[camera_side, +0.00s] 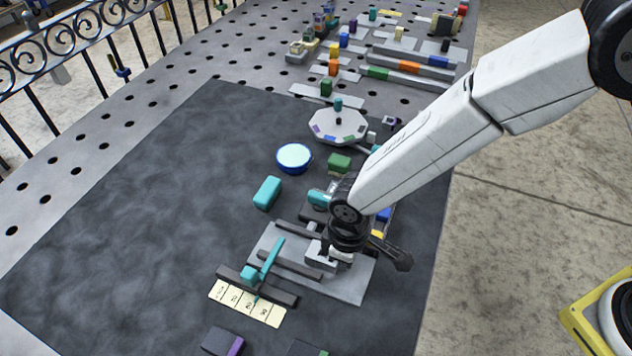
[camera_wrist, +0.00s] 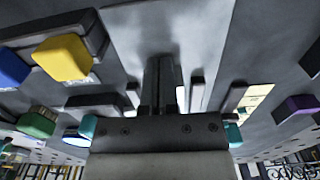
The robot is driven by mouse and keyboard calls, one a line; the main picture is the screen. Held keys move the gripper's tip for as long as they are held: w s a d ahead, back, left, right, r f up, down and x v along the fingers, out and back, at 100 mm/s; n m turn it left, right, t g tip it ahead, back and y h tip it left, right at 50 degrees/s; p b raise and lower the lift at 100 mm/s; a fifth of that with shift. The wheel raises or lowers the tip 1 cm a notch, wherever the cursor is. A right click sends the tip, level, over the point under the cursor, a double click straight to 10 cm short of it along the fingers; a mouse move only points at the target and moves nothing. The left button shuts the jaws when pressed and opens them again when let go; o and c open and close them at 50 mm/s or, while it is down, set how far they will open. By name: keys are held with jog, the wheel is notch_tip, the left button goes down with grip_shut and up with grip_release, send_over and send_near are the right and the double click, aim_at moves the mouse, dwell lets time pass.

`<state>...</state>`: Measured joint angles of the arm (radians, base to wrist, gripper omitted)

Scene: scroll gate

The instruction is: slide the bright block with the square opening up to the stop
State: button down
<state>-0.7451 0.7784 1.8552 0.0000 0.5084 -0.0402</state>
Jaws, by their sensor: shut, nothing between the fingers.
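A pale block (camera_side: 318,260) sits on a light grey plate (camera_side: 350,289) between dark rails (camera_side: 290,266), just below my gripper in the side view. Its square opening cannot be made out, and my gripper partly hides it. My gripper (camera_side: 328,250) is low over the plate at the block; I cannot tell whether the fingers touch it or enter the opening. In the wrist view the dark fingers of my gripper (camera_wrist: 160,68) are together over the plate (camera_wrist: 165,25). I cannot identify the stop with certainty.
A teal pointer (camera_side: 272,258) lies across a dark bar beside a pale scale (camera_side: 247,303), left of the plate. A teal block (camera_side: 267,193), blue-rimmed dish (camera_side: 294,158) and green block (camera_side: 339,163) stand behind. Yellow (camera_wrist: 64,57) and blue (camera_wrist: 12,69) blocks are close in the wrist view. The left mat is clear.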

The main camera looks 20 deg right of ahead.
aim_at(320, 251)
jog(key=shift+w+a, duration=1.6)
jog(key=shift+a, duration=0.05)
jog(key=shift+s+d, duration=0.1)
jog(key=shift+s+d, duration=1.3)
jog(key=shift+d, duration=0.05)
notch_tip(320, 251, up, 10)
jog(key=shift+d, duration=0.1)
jog(key=w+d+r+m+t, duration=0.15)
jog(key=d+m, duration=0.25)
jog(key=d, duration=1.1)
jog(key=s+d+m, duration=0.2)
jog(key=s+d, duration=0.1)
jog(key=d, duration=0.4)
jog(key=s+d+r+m+t, duration=0.1)
jog(key=s+d+m, duration=0.1)
jog(key=d, duration=0.5)
jog(key=shift+s+d+r+m, duration=0.25)
jog(key=shift+s+d+m, duration=0.15)
jog(key=shift+m, duration=0.1)
